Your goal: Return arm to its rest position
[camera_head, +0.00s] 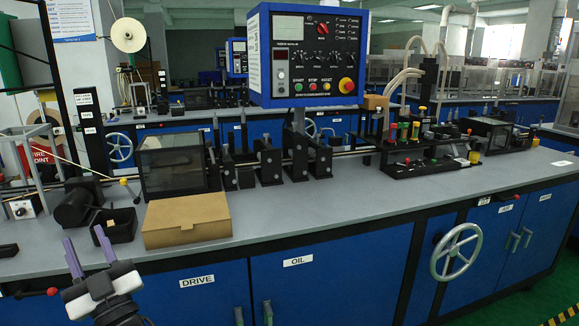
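My gripper (84,234) is at the lower left of the head view, in front of the bench's front edge. Its two purple fingers point up and stand apart. Nothing shows held between them. The white and black gripper body is below the fingers, and the rest of my arm is mostly out of view. A small black open bin (122,229) with a small tan piece in it is just behind the fingertips in the picture.
A closed brown cardboard box (187,219) sits on the grey bench top (330,208) right of my gripper. A black motor-like cylinder (76,207) is behind the fingers. A control panel (308,55) rises mid-bench. A handwheel (456,252) juts from the blue front.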

